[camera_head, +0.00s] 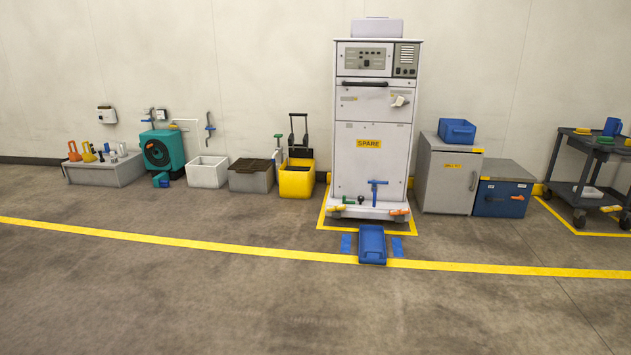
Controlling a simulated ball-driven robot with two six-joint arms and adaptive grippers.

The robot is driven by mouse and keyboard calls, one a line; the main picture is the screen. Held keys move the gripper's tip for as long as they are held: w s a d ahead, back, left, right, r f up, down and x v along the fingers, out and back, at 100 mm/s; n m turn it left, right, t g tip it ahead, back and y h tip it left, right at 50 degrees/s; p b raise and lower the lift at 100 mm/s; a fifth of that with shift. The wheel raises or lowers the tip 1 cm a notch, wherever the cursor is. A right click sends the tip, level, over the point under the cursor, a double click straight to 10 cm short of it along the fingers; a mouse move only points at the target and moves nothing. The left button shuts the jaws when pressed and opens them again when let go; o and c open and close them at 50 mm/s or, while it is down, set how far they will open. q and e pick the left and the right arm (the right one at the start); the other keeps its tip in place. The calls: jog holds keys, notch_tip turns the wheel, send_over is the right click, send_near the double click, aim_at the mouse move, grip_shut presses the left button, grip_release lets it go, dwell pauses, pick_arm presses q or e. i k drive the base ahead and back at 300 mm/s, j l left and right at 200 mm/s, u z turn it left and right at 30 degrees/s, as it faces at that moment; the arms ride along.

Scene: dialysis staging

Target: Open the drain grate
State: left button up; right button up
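A low grey box (250,182) stands on the floor near the wall, left of centre. A dark brown cover (251,165) lies flat on its top and looks like the drain grate, in the closed position. Its slats and any handle are too small to make out. Neither of my grippers is in view.
A white basin (207,173) stands left of the grey box and a yellow bucket (296,180) right of it. A tall white SPARE machine (372,130) stands further right, with a blue tray (372,244) on the floor before it. The foreground floor is clear.

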aim_at(242, 164)
jog(key=i+j+u, duration=0.15)
jog(key=i, duration=0.45)
jog(key=i+u, duration=0.2)
jog(key=i, duration=0.45)
jog(key=i+l+u, duration=0.15)
jog(key=i, duration=0.45)
jog(key=i+l+u, duration=0.15)
jog(key=i, duration=0.45)
